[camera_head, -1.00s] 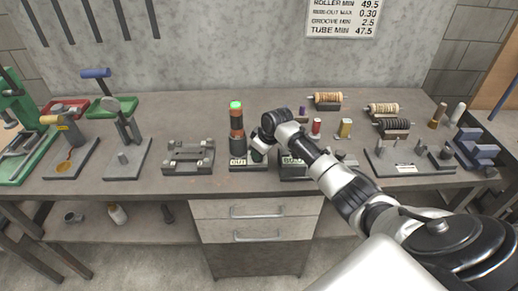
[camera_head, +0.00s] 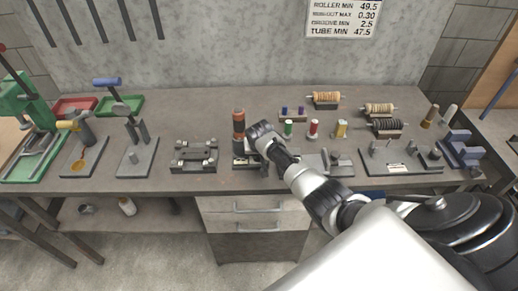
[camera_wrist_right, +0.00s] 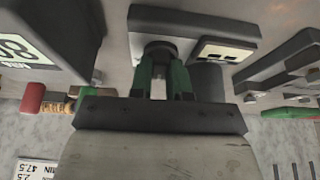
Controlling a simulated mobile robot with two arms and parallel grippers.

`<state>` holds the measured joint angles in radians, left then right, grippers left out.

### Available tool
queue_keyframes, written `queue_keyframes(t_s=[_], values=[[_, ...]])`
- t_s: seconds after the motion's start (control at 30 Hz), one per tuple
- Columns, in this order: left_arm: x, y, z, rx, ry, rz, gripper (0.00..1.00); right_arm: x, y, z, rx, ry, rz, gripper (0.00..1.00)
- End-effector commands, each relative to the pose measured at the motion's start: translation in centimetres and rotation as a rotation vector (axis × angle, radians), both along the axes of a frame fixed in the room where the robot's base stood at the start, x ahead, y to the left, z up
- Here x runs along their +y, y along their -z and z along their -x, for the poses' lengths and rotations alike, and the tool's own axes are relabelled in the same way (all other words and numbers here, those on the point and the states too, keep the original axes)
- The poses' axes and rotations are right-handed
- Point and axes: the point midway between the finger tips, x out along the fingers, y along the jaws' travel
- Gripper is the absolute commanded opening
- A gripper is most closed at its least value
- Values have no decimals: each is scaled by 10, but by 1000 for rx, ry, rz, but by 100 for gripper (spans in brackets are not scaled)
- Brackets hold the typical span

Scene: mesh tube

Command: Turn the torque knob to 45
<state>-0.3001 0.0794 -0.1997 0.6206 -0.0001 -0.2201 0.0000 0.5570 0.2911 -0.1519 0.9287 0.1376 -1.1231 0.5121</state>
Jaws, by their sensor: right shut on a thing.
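My right arm reaches in from the lower right of the head view, its wrist (camera_head: 264,140) low over the middle of the bench. It hides the fingertips there. In the right wrist view, my right gripper (camera_wrist_right: 163,80) has its green-sided fingers closed around a small dark round knob (camera_wrist_right: 158,50) on a dark device. A white label plate (camera_wrist_right: 222,52) sits beside the knob. A dark box with a white display (camera_wrist_right: 22,50) is at the left of that view; I cannot read its value clearly. My left gripper is not in view.
An orange-and-dark post (camera_head: 239,122) stands just left of my wrist. A grey fixture (camera_head: 193,156) is further left. Coloured cylinders and wound rollers (camera_head: 326,98) stand behind and right. A dark fixture plate (camera_head: 400,169) lies at the right. The bench front edge is close below.

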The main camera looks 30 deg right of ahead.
Motion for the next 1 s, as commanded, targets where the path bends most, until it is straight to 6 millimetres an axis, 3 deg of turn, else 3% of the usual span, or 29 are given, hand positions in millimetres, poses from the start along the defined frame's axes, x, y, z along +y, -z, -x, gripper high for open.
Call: queue_keyframes(t_s=[0.5,1.0], values=[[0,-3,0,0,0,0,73,3,3,0,6,360,-4,0],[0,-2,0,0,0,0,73,2,3,0,6,439,-3,0]])
